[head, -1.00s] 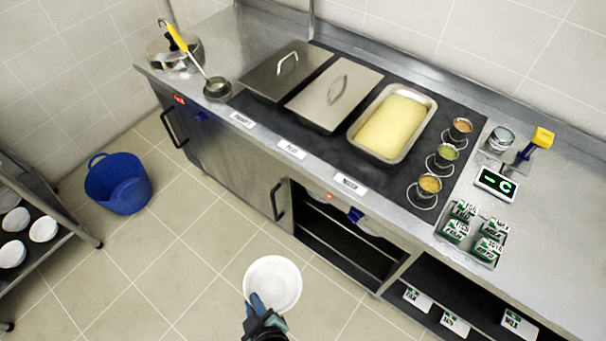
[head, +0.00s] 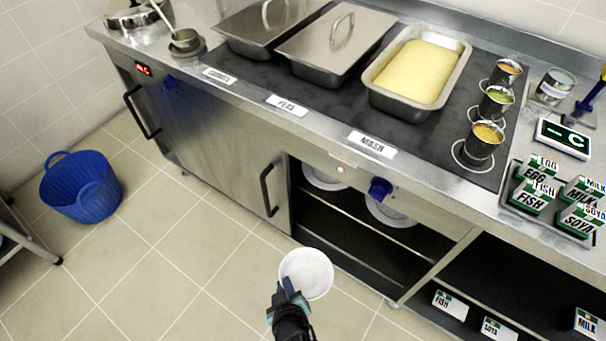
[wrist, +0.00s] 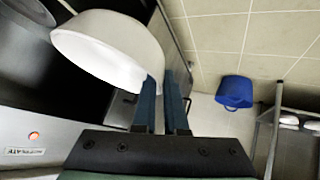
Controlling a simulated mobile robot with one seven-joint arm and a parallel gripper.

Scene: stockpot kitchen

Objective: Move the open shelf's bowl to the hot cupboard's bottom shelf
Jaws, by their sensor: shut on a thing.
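My gripper (head: 287,290) is shut on the rim of a white bowl (head: 308,272) and holds it above the floor, in front of the counter. In the wrist view the bowl (wrist: 100,45) is tilted in the picture, its rim at the fingers (wrist: 165,85). The hot cupboard (head: 215,160) is under the counter. Its right bay is open; its left part is closed by doors with black handles. White plates (head: 388,212) sit inside on the upper level. The bottom shelf (head: 345,250) shows dark, with bare space visible; its depth is partly hidden.
A blue tub (head: 80,187) stands on the floor at left. The open shelf's edge (head: 30,245) shows at far left; the rack also appears in the wrist view (wrist: 297,125). Floor around the bowl is clear.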

